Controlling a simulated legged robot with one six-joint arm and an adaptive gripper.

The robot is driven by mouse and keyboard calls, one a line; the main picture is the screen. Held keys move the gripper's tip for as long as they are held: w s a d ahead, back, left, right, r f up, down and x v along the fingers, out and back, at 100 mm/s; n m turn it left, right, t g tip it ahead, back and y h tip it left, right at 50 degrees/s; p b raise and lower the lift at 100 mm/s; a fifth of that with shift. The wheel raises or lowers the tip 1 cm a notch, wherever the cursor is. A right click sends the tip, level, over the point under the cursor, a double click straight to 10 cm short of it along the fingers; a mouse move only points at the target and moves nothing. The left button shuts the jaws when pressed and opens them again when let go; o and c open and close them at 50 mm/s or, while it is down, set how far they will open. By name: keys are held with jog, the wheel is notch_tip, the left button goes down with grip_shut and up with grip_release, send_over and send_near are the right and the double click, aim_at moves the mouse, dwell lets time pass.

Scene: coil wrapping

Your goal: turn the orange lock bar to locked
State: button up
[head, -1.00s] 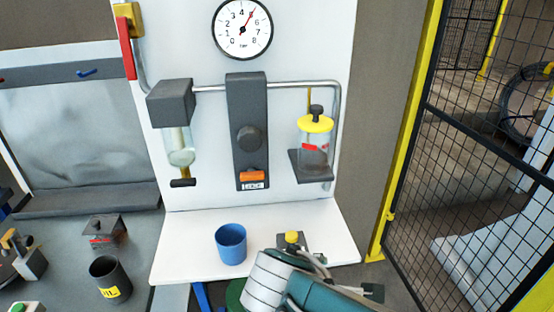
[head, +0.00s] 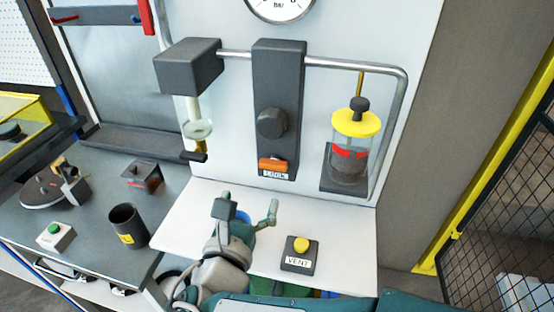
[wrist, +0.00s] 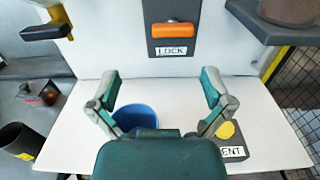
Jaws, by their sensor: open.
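The orange lock bar (head: 272,165) lies horizontal near the foot of the dark grey upright block (head: 280,100) on the white panel. In the wrist view the orange bar (wrist: 173,33) is level above a white LOCK label (wrist: 172,50). My gripper (head: 245,208) is raised over the white shelf, below and in front of the bar, and apart from it. Its two fingers (wrist: 160,85) stand wide open with nothing between them. The blue cup (wrist: 135,117) is partly hidden behind the gripper.
A vent box with a yellow button (head: 301,245) sits on the shelf to the right. A yellow-lidded clear jar (head: 355,140) hangs right of the block, a clear bowl with a dark lever (head: 196,140) left. A black bin (head: 128,226) stands on the grey bench.

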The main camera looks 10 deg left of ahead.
aim_at(272, 168)
jog(key=w, duration=0.2)
jog(key=shift+w+d, duration=0.1)
jog(key=shift+w, duration=0.25)
jog(key=w+d, duration=0.2)
jog(key=w, duration=0.1)
jog(key=w+d, duration=0.1)
jog(key=w, duration=0.1)
jog(key=shift+d+r, duration=0.25)
jog(key=shift+w+a+f, duration=0.1)
jog(key=shift+w+a, duration=0.2)
jog(key=shift+a, duration=0.2)
jog(key=shift+w+a, duration=0.25)
jog(key=shift+a, duration=0.25)
jog(key=shift+d, duration=0.15)
jog(key=shift+d+f, duration=0.1)
jog(key=shift+d, duration=0.05)
jog(key=c, duration=0.8)
